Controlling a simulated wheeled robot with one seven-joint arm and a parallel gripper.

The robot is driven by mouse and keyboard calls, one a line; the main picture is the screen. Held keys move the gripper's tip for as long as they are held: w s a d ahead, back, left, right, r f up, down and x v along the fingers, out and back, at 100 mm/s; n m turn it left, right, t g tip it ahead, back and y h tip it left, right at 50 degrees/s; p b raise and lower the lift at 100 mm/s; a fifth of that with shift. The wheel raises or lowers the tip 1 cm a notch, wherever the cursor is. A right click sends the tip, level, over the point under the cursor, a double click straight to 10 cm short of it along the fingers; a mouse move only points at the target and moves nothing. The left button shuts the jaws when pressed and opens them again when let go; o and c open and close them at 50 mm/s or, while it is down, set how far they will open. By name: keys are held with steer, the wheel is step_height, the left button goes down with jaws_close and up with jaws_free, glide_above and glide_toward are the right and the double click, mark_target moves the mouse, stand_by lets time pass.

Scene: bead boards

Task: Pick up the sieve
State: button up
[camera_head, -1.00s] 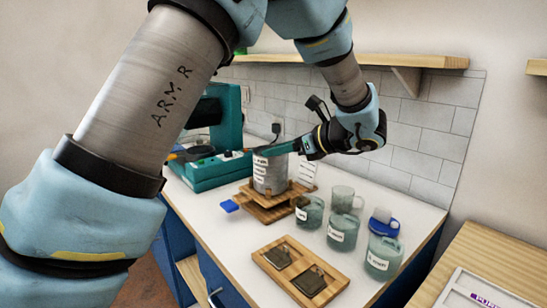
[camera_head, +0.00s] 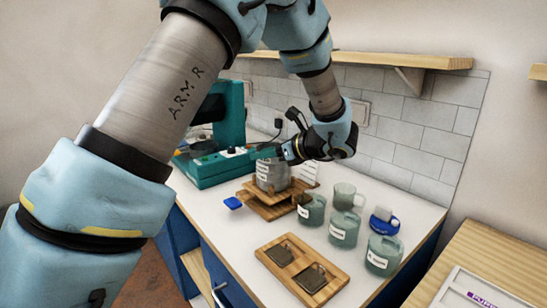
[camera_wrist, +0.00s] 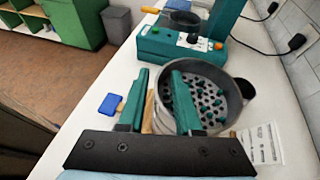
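The sieve (camera_head: 272,178) is a grey cylinder with white labels, standing on a wooden stand (camera_head: 262,207) on the white counter. In the wrist view the sieve (camera_wrist: 222,76) shows its open top, with a perforated floor and dark teal bits inside. My gripper (camera_wrist: 160,69) is open, its two teal fingers apart at the sieve's left side. The right finger overlaps the rim and the left finger is outside it. I cannot tell whether either finger touches the wall. In the head view my gripper (camera_head: 268,152) is at the sieve's top, its tips partly unclear.
A teal machine (camera_head: 213,164) stands behind left. Several labelled glass mugs (camera_head: 343,229) stand to the right, with a blue cup (camera_head: 382,222). A wooden tray (camera_head: 288,298) with two dark squares lies in front. A blue tab (camera_head: 233,203) sits left of the stand. A label sheet (camera_wrist: 262,145) is close right.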

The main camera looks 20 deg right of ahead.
jaws_close()
steer(key=shift+r, duration=0.15)
stand_by(0.4)
